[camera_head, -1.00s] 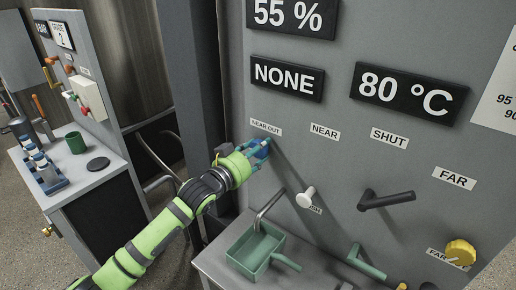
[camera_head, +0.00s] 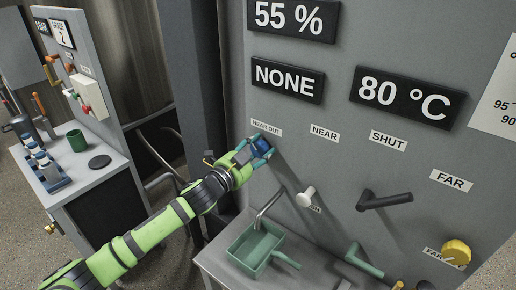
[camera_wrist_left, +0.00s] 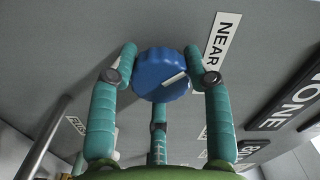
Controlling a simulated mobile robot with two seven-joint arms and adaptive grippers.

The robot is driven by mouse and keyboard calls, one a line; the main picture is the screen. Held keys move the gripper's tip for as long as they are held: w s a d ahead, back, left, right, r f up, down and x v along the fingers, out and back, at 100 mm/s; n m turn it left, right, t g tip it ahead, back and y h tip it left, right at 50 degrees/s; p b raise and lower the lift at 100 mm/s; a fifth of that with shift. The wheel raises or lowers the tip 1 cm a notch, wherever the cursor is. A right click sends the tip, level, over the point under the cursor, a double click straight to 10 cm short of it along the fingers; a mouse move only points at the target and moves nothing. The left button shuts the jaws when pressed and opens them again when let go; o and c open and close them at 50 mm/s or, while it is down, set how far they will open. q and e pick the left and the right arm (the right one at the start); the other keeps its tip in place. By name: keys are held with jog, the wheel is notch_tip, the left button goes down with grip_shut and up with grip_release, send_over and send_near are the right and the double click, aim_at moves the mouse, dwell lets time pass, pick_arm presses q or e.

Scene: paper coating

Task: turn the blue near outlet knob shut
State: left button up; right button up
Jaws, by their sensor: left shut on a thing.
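The blue near outlet knob (camera_head: 262,146) is on the grey panel, just below the "NEAR OUT" label (camera_head: 266,127). In the left wrist view the knob (camera_wrist_left: 161,76) shows its round ridged face with a white pointer line slanting up to the right. My left gripper (camera_head: 260,150) has its teal fingers around the knob. In the wrist view its fingertips (camera_wrist_left: 162,66) sit on both sides of the knob's rim, with a third finger below. My right gripper is not in view.
A white knob (camera_head: 306,197), a black lever (camera_head: 385,200) and a yellow knob (camera_head: 457,252) stick out of the panel to the right. A green scoop-like tray (camera_head: 256,248) stands on the ledge below. Displays read 55 %, NONE and 80 °C.

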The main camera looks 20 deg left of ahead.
pick_arm(q)
jog(key=m, duration=0.6)
jog(key=shift+d+r+p, duration=0.15)
jog(key=shift+r+p, duration=0.2)
jog(key=shift+p, duration=0.05)
jog(key=shift+f+m, duration=0.2)
jog(key=shift+m, duration=1)
jog(key=shift+s+d+f, duration=0.1)
jog(key=shift+f, duration=0.05)
jog(key=o, duration=1.2)
jog(key=shift+d, duration=0.15)
jog(key=shift+c, duration=0.2)
jog(key=shift+s+a+f, duration=0.1)
jog(key=shift+s+a, duration=0.2)
jog(key=shift+a, duration=0.05)
jog(key=v, duration=1.1)
jog(key=shift+s, duration=0.25)
jog(key=shift+d, duration=0.15)
